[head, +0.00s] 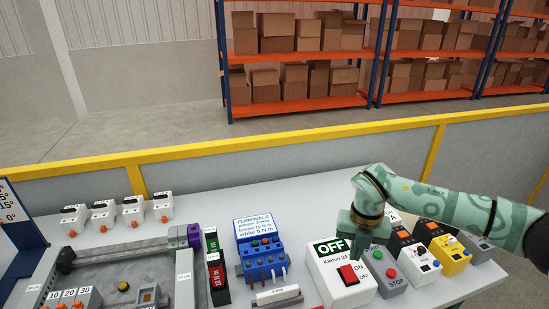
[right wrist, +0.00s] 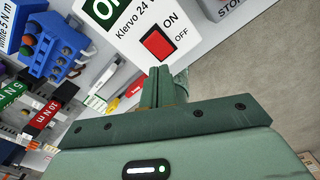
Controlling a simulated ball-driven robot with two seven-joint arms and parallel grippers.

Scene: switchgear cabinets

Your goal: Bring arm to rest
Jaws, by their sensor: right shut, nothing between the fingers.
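My right arm comes in from the right in the head view. Whether the fingers touch the box cannot be told. My left gripper is not in view.
Left of the box stands a blue terminals block (head: 262,255). Right of it are a grey STOP button box (head: 388,272) and a yellow box (head: 452,254). A grey tray (head: 70,262) fills the table's left. A yellow-topped barrier (head: 250,143) runs behind the table (head: 200,205).

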